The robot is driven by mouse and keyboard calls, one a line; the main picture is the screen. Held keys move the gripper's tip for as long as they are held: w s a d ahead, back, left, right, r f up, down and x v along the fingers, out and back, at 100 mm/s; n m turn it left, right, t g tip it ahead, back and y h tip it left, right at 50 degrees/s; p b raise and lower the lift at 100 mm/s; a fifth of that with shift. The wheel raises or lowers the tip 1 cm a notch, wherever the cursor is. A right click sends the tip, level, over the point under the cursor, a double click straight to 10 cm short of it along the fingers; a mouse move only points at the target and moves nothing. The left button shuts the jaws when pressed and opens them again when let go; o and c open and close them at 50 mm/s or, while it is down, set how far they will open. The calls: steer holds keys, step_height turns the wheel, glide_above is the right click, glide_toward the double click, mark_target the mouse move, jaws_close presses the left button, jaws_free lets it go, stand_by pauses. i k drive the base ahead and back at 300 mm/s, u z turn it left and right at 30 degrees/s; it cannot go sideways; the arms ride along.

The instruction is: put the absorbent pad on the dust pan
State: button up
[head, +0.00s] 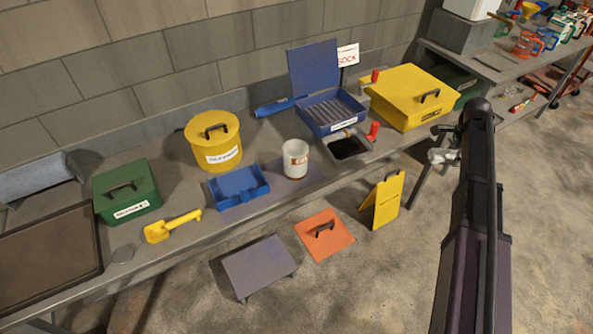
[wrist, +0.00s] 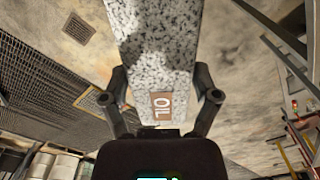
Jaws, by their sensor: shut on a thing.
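My gripper (wrist: 162,95) is shut on the absorbent pad (wrist: 155,45), a speckled grey-white slab with a brown "OIL" label, in the wrist view. One finger presses each side, and the pad's far end runs out of the top of the picture. In the head view my arm rises at the right and mostly hides the gripper, beyond the bench's front edge. A shallow blue pan (head: 238,187) with raised sides, which looks like the dust pan, lies on the bench left of the white tub. It looks empty, and my gripper is well to its right.
The bench also holds a yellow scoop (head: 172,227), green box (head: 127,190), yellow round bin (head: 213,141), white tub (head: 295,158), open blue case (head: 332,112) and yellow case (head: 412,95). A yellow floor sign (head: 384,201) and orange plate (head: 325,235) are in front.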

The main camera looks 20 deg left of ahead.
mark_target(236, 184)
steer(key=k, duration=1.25)
steer(key=u, duration=1.15)
steer(key=i, duration=1)
steer(key=u, duration=0.05)
